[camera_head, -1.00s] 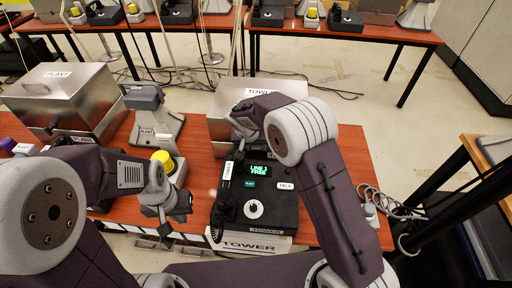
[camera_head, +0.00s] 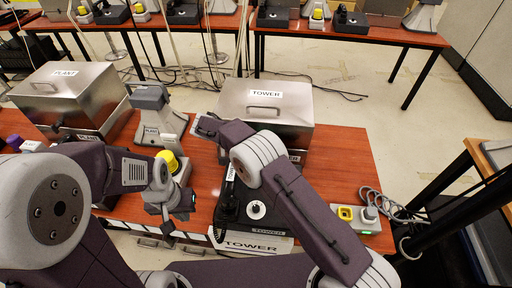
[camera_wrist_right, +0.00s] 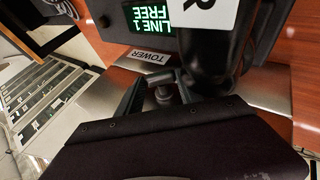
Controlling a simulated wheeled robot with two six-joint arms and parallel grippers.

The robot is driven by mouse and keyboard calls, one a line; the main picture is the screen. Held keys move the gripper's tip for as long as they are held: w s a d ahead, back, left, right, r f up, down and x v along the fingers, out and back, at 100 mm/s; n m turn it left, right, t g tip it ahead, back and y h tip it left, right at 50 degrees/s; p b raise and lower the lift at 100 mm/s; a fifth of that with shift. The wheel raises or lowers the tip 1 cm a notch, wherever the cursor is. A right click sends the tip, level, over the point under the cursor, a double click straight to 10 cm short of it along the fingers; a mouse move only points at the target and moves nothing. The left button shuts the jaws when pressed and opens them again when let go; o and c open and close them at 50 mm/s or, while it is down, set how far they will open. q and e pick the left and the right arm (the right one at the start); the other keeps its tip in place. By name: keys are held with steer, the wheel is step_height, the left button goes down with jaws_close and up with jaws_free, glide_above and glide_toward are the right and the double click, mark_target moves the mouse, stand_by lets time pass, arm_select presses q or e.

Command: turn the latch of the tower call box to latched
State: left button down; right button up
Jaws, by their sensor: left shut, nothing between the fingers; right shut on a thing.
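The tower call box (camera_head: 293,112) is a silver metal case with a TOWER label and a lid that is shut. It stands at the back middle of the red-brown table. Its latch is hidden behind my right arm in the head view. In the right wrist view a small grey latch knob (camera_wrist_right: 164,94) shows beside the TOWER label. My right gripper (camera_wrist_right: 178,86) is shut on it at the box front; the latch's exact angle is hard to tell. My left gripper (camera_head: 168,213) is shut and empty, left of the tower phone.
The black tower phone (camera_head: 262,214) with its handset lies just in front of the box, partly under my right arm. A yellow button (camera_head: 168,160), a grey PLANT horn (camera_head: 153,115) and the PLANT box (camera_head: 70,95) stand left. A yellow-socketed unit (camera_head: 347,215) sits right.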

stand_by(0.3)
steer(key=o, duration=1.4)
